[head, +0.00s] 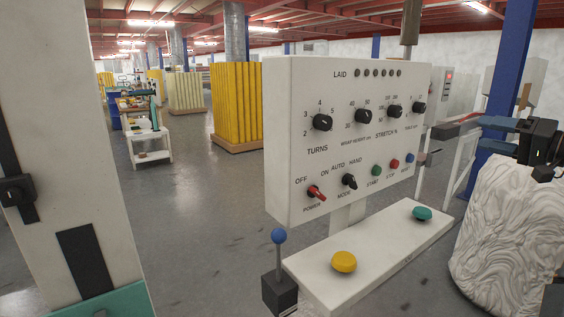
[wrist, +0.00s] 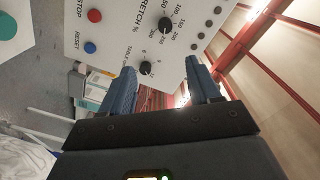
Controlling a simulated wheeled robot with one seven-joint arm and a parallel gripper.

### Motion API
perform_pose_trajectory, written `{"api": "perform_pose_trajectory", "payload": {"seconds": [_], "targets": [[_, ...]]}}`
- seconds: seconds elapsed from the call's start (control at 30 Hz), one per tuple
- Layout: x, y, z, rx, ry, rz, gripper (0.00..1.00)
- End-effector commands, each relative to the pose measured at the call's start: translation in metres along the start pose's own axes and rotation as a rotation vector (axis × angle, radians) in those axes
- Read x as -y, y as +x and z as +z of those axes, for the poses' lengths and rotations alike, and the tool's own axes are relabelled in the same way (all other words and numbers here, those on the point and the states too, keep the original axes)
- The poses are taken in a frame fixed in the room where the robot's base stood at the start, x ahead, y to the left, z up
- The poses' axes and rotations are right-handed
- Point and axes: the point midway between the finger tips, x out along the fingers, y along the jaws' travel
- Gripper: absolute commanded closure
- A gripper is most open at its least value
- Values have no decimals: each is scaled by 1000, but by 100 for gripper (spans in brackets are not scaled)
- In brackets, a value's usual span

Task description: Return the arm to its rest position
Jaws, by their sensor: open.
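My gripper (head: 484,134) is at the right of the head view, raised beside the right edge of the white control panel (head: 290,150). Its blue fingers are spread apart with nothing between them. In the wrist view the open gripper (wrist: 157,68) points towards the panel face (wrist: 120,40). A black knob (wrist: 146,68) on the panel shows behind the gap between the fingers. I cannot tell whether the fingertips touch the panel. Most of the arm is out of view.
A white wrapped load (head: 505,235) stands below my gripper. A low shelf with yellow (head: 344,262) and green (head: 422,213) buttons juts out under the panel. A blue-knobbed lever (head: 279,236) stands at its left. A blue post (head: 503,90) rises behind. Open floor (head: 205,215) lies left.

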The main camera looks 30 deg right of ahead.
Motion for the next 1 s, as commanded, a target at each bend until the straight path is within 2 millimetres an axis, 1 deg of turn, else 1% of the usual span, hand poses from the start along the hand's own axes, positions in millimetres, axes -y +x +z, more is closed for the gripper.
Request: {"api": "perform_pose_trajectory", "payload": {"seconds": [0.03,0.23,0.33,0.47,0.57,0.67,0.7,0.77,0.8,0.87,0.9,0.97,1.0], "targets": [[-4,4,7,2,5,6,38],[-20,14,30,-7,19,40,38],[-32,21,48,-11,29,66,38],[-49,31,77,-16,38,106,38],[-63,38,106,-20,43,144,38],[-81,45,145,-20,42,196,38],[-88,47,165,-19,40,219,38],[-99,48,196,-19,30,259,38],[-106,48,217,-17,21,285,38],[-114,45,248,-14,3,321,38],[-117,43,268,-12,-12,344,38],[-122,37,298,-7,-38,376,38],[-124,32,317,-1,-57,395,38]]}}
